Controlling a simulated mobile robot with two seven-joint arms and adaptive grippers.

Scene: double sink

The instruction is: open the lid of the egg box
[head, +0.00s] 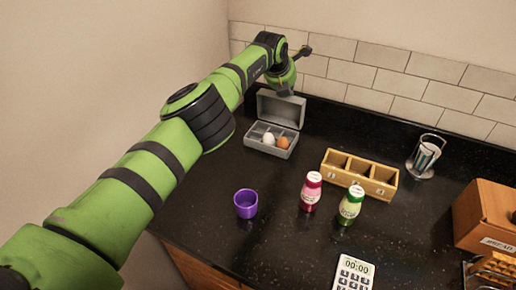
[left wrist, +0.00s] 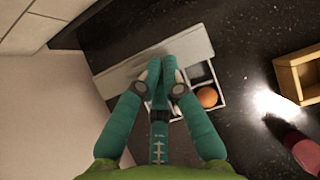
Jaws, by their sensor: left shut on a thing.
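The grey egg box (head: 272,150) stands near the back wall in the head view, with its lid (head: 278,108) raised and the inside showing. A white egg (head: 268,139) and a brown egg (head: 283,142) sit in its compartments. My left gripper (head: 284,91) is at the top edge of the lid. In the left wrist view the teal fingers (left wrist: 161,66) come together at the lid (left wrist: 195,45), shut on it. The brown egg (left wrist: 208,96) shows right of the fingers, which cover part of the box. My right gripper is not in view.
A wooden compartment box (head: 360,177) stands right of the egg box. A purple cup (head: 246,203), a pink bottle (head: 311,191) and a green bottle (head: 350,205) stand in front. A tiled wall (head: 400,95) is close behind. Dark counter is clear between them.

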